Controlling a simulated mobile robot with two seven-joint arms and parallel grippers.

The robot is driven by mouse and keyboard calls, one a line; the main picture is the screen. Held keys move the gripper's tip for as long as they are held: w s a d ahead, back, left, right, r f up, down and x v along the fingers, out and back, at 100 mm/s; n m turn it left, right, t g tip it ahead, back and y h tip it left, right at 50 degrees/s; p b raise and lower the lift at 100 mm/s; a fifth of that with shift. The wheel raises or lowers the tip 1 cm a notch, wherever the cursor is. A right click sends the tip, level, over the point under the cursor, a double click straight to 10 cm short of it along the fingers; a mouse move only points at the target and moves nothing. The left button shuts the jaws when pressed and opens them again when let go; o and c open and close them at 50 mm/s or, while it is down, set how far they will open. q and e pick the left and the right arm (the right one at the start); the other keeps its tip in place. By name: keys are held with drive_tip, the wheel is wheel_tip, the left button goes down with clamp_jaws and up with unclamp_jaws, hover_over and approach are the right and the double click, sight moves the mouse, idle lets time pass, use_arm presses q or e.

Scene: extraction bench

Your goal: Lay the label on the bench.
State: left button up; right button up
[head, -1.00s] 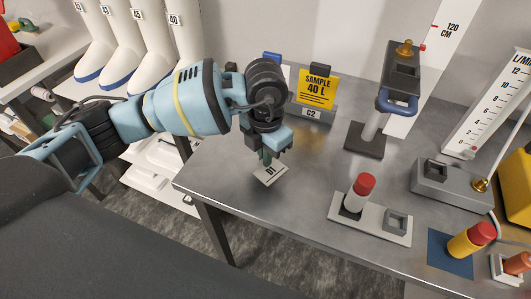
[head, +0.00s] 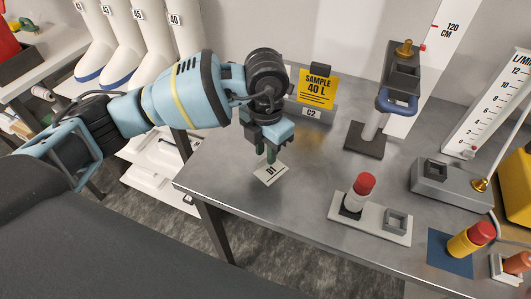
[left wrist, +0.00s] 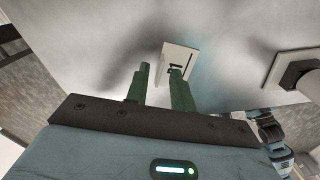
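The label (head: 271,173) is a small pale card marked D1. It lies on the bench (head: 225,178) near its front left edge and also shows in the left wrist view (left wrist: 178,59), just beyond the fingertips. My left gripper (head: 266,156) points down close above the label. Its two green fingers stand apart with a gap between them in the left wrist view (left wrist: 159,70), and nothing is held there. Whether a fingertip still touches the card's edge I cannot tell. My right gripper is not in view.
Behind the label stand a yellow SAMPLE 40 L card (head: 317,88) and a C2 holder (head: 318,114). To the right are a white plate with a red-capped cylinder (head: 361,190), a post stand (head: 366,140) and a grey block (head: 447,188). The bench around the label is clear.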

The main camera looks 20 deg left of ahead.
use_arm(q)
wheel_tip(320, 180, up, 10)
drive_tip(key=shift+r, duration=0.2)
idle(0.6)
